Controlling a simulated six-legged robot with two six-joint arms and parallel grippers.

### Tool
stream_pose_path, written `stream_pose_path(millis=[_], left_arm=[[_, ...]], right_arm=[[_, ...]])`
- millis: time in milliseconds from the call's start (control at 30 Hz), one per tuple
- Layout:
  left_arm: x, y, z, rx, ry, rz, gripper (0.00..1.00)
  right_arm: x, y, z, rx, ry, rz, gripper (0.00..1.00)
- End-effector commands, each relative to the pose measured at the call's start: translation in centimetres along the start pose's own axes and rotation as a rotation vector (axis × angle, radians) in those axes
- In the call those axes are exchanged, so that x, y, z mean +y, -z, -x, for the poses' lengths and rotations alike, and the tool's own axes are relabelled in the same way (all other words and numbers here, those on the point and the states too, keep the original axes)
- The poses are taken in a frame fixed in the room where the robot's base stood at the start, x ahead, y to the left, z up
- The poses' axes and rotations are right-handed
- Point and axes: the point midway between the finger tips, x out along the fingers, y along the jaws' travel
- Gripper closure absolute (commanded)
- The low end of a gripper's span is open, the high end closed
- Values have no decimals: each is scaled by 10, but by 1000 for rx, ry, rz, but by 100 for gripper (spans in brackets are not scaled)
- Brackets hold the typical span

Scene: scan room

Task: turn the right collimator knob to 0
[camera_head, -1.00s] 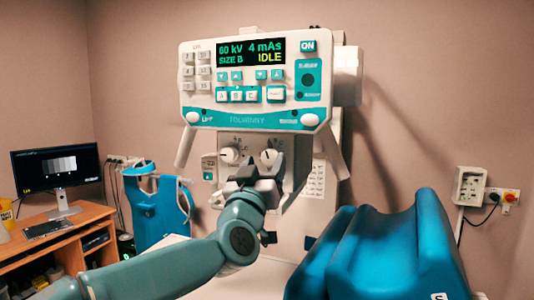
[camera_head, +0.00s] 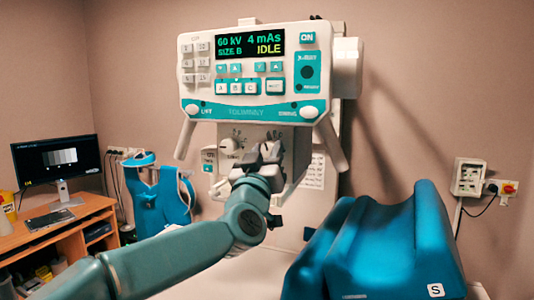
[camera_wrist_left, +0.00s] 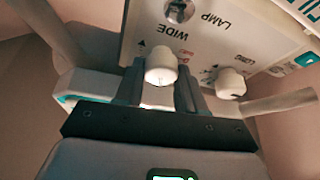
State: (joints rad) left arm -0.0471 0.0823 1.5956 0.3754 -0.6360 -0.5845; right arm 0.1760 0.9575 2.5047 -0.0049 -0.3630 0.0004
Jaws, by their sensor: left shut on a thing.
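The right collimator knob (camera_wrist_left: 161,66) is small and white. In the left wrist view it sits between the two dark fingers of my left gripper (camera_wrist_left: 160,85), which is shut on it. In the head view my left gripper (camera_head: 264,152) is at the collimator front under the console and largely covers this knob. I cannot read its pointer or scale marks. The left collimator knob (camera_head: 230,146) is uncovered beside the gripper and also shows at the right in the left wrist view (camera_wrist_left: 231,82). My right gripper is not in view.
The console (camera_head: 253,75) above reads 60 kV, 4 mAs, SIZE B, IDLE. Pale handles (camera_head: 330,146) hang on both sides of the collimator. A blue padded bolster (camera_head: 385,235) stands at the right. A desk with a monitor (camera_head: 57,160) is at the left.

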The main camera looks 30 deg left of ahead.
Motion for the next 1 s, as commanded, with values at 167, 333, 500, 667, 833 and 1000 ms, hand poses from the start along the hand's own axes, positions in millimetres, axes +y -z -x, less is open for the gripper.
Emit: stream_pose_path(millis=[167,333,500,667,833,1000], left_arm=[[1,0,0,-6,35,82,92],[2,0,-1,-13,88,210,92],[3,2,-1,-19,152,359,92],[4,2,-2,-26,211,499,92],[4,3,-2,-34,274,648,92],[4,3,-2,-40,335,791,92]], right_arm=[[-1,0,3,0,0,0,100],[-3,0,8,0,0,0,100],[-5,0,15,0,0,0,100],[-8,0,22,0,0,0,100],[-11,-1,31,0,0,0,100],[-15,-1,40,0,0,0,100]])
